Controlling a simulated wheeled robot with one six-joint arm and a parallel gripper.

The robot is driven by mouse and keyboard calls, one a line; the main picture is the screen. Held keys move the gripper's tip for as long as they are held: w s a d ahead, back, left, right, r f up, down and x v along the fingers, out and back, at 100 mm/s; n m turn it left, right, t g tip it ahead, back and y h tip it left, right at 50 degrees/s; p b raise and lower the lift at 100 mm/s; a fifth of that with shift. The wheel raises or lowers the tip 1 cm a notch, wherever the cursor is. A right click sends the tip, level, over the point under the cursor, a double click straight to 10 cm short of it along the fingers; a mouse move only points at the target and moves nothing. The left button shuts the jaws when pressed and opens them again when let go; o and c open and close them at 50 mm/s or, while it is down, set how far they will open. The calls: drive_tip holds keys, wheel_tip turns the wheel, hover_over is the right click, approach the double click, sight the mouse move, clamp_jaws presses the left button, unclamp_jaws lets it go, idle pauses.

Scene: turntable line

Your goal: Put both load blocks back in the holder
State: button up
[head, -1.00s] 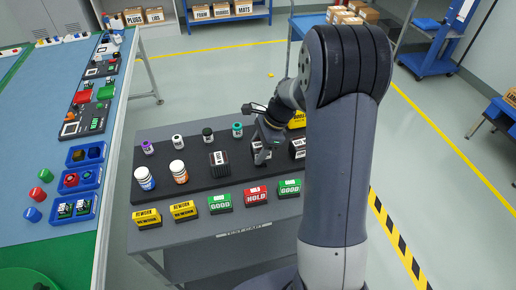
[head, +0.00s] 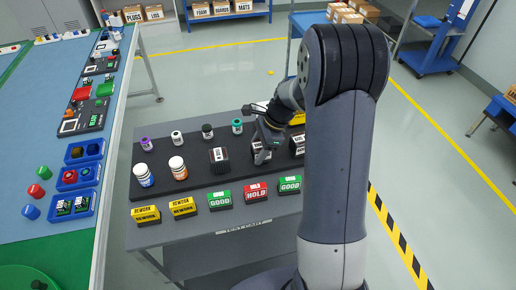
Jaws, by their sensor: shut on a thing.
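In the head view, a dark block with a white label (head: 219,160) stands on the long black holder (head: 200,186) on the grey cart. My gripper (head: 262,154) points down over the holder, right of that block. It is shut on a second dark block with a white label (head: 260,148), mostly hidden by the fingers. A third dark, labelled block (head: 297,145) shows partly at the right, cut off by my arm. The labels are too small to read, so I cannot tell which are load blocks. Whether the held block touches the holder is unclear.
Yellow, green and red signs (head: 255,192) line the cart's front edge. A blue-topped table (head: 40,150) with blue bins (head: 78,176) is at the left. My arm hides the cart's right end.

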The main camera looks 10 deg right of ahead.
drive_tip(key=shift+f, duration=0.25)
drive_tip(key=o, duration=1.4)
drive_tip(key=b+v, duration=0.1)
drive_tip(key=v, duration=0.9)
drive_tip(key=shift+d+r, duration=0.15)
drive_tip(key=shift+r, duration=0.25)
drive_tip(key=x, duration=1)
drive_tip(key=shift+f+p, duration=0.25)
drive_tip(key=shift+p, duration=0.15)
drive_tip(key=shift+r, duration=0.3)
drive_tip(key=shift+a, duration=0.2)
